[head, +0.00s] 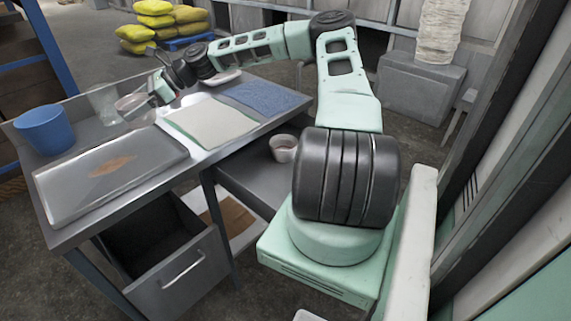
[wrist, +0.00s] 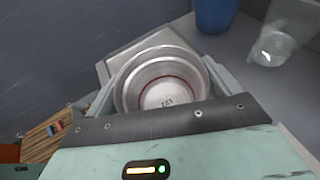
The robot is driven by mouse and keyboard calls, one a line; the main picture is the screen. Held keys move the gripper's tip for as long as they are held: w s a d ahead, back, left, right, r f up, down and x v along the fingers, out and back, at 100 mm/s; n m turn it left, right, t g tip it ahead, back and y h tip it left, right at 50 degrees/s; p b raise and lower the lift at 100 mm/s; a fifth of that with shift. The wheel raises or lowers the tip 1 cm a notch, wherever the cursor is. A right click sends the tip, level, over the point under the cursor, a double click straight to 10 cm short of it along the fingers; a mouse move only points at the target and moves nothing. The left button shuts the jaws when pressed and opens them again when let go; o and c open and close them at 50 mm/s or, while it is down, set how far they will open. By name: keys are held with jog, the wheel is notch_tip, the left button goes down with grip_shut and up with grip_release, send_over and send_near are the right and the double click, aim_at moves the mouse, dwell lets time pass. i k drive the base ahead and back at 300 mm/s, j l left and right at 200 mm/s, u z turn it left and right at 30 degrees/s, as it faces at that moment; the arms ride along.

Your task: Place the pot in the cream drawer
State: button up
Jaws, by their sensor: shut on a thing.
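My gripper (head: 150,93) is over the back part of the metal table, shut on a round metal pot (head: 132,102). In the wrist view the pot (wrist: 165,92) sits between the two fingers, its open mouth facing the camera and its inside empty apart from small dark marks on the bottom. I cannot tell if it touches the table. A grey drawer (head: 183,278) with a silver handle stands open below the table's front, its inside dark. A pale, cream-white open drawer or shelf (head: 247,236) shows to its right, with brown board in it, partly hidden by the table leg.
A blue cup (head: 45,129) and a clear glass (head: 103,101) stand at the left. A grey tray (head: 70,205), a pale mat (head: 208,121) and a blue mat (head: 262,97) lie on the table. A small bowl (head: 283,148) sits on a lower surface near my base.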

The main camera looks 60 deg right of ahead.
aim_at(265, 177)
jog(key=k, duration=0.9)
